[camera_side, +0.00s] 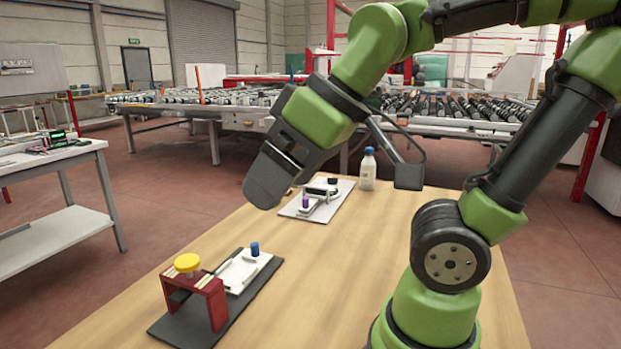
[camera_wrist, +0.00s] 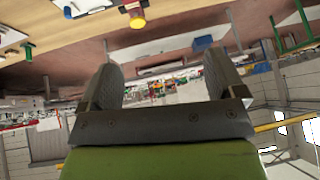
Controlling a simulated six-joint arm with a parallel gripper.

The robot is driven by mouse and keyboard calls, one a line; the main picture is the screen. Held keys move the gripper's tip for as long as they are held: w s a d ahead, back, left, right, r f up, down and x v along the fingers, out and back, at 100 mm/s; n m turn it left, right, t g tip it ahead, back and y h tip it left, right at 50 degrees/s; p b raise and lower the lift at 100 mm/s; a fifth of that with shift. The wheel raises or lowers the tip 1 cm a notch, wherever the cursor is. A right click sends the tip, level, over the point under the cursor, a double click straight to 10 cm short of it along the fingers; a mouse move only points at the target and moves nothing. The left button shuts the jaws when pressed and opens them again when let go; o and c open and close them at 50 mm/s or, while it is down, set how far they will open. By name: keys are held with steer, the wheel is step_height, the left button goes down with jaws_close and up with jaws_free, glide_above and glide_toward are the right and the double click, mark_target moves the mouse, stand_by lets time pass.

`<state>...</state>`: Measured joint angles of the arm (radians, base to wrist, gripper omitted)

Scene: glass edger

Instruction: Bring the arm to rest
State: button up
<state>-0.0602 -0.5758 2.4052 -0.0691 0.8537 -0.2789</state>
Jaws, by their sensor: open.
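My gripper (camera_side: 265,182) hangs in the air above the wooden table (camera_side: 340,265), tilted down to the left in the side view. In the wrist view my gripper (camera_wrist: 162,85) shows two fingers wide apart with nothing between them. My green and black arm rises from the right side of the table and bends over to the left. The gripper touches nothing that I can see.
A red stand with a yellow knob (camera_side: 187,262) is on a dark plate at the table's front left, beside a blue cylinder (camera_side: 255,249). A white board (camera_side: 318,199) and a white bottle (camera_side: 368,170) stand farther back. The table's middle is clear.

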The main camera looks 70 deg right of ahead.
steer(key=s+m, duration=0.1)
steer(key=m, duration=0.1)
steer(key=s+m, duration=0.2)
steer(key=shift+f+m+t, duration=0.15)
steer(key=shift+m+t, duration=0.15)
stand_by(0.8)
